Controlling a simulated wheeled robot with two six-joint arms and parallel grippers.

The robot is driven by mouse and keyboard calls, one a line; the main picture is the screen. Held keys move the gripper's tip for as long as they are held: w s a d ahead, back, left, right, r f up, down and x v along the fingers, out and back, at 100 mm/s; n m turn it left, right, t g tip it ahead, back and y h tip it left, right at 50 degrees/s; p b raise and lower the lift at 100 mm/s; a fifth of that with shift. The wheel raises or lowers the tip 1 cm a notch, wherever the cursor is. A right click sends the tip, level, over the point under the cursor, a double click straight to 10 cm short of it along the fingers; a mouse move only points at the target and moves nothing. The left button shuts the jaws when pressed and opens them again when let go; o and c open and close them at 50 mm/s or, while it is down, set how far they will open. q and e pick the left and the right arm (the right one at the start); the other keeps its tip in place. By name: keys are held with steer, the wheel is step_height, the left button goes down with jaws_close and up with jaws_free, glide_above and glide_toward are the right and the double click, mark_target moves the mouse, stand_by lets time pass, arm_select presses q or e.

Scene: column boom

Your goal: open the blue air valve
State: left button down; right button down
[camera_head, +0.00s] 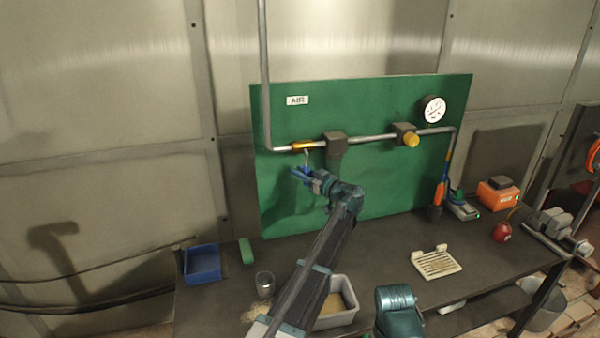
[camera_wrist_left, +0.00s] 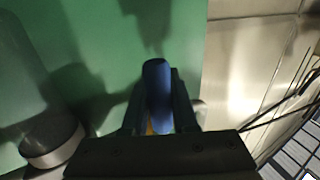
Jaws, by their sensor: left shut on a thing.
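The air pipe (camera_head: 365,138) runs across a green panel (camera_head: 400,105) under a label reading AIR (camera_head: 297,100). A brass valve body (camera_head: 303,145) sits on the pipe at the left. The blue valve handle (camera_head: 306,167) hangs down below it. My left gripper (camera_head: 303,174) is at the handle's lower part. In the left wrist view the blue handle (camera_wrist_left: 157,85) stands between the two fingers, and the left gripper (camera_wrist_left: 160,115) is shut on it. A bit of brass shows behind it. At bottom right a teal part of my other arm shows; its fingers are not visible.
A grey block (camera_head: 336,144), a yellow knob (camera_head: 411,140) and a gauge (camera_head: 433,109) are to the right on the panel. The dark bench (camera_head: 385,250) holds a blue bin (camera_head: 202,263), a glass (camera_head: 265,284), a grey tub (camera_head: 340,303), a cream rack (camera_head: 435,262) and tools.

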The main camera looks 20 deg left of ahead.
arm_select(q)
steer(key=shift+w+d+r+n+g+h+p, duration=0.1)
steer(key=shift+w+d+n+h+p, duration=0.45)
steer(key=shift+n+p, duration=0.4)
steer(key=shift+w+d+r+n+g+h+p, duration=0.15)
steer(key=shift+w+d+n+h+p, duration=0.3)
steer(key=shift+d+n+p, duration=0.5)
steer(key=shift+w+d+r+n+g+h+p, duration=0.1)
steer(key=shift+w+d+n+h+p, duration=0.45)
steer(key=shift+p, duration=0.6)
steer(key=shift+s+a+n, duration=0.1)
steer(key=shift+s+n, duration=0.1)
steer(key=shift+n, duration=0.05)
steer(key=c, duration=0.7)
jaws_free()
steer(key=shift+p+v, duration=1.85)
steer(key=shift+v, duration=5.05)
steer(key=shift+s+a, duration=0.1)
